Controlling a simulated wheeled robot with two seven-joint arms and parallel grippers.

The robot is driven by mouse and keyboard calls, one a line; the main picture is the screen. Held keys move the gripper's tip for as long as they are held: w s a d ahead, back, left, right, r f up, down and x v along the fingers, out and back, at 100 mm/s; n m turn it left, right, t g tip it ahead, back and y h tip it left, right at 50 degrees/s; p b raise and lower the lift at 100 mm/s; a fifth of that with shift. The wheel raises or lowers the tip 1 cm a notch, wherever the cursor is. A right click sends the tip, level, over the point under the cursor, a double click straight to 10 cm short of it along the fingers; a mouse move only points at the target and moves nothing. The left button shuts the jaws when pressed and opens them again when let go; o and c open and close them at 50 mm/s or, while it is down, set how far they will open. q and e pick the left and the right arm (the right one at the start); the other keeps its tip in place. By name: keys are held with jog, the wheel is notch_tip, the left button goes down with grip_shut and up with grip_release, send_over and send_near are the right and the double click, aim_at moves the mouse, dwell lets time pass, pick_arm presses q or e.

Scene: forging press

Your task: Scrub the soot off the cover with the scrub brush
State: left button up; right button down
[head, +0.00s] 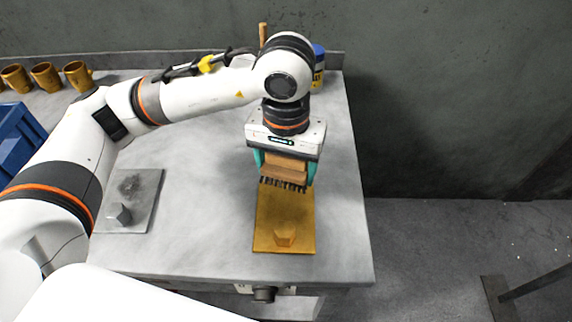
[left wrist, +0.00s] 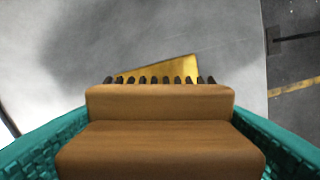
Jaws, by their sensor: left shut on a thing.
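My left gripper (head: 285,168) is shut on a wooden scrub brush (head: 284,176), with a teal finger on each side of the block. The brush's dark bristles point down at the far end of a golden cover (head: 285,215) with a raised knob near its front edge. I cannot tell whether the bristles touch it. In the left wrist view the brush (left wrist: 160,140) fills the lower middle, with part of the golden cover (left wrist: 165,72) beyond the bristles. A grey plate (head: 140,215) with a knob and a dark sooty patch lies to the left. My right gripper is not in view.
Several brass mugs (head: 46,75) stand at the back left, near a blue bin (head: 18,140) at the left edge. A blue and yellow container (head: 318,68) stands behind my gripper. The grey table (head: 205,220) is clear between the two plates; its right edge is close to the golden cover.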

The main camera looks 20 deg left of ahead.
pick_arm(q)
jog(key=shift+r, duration=1.5)
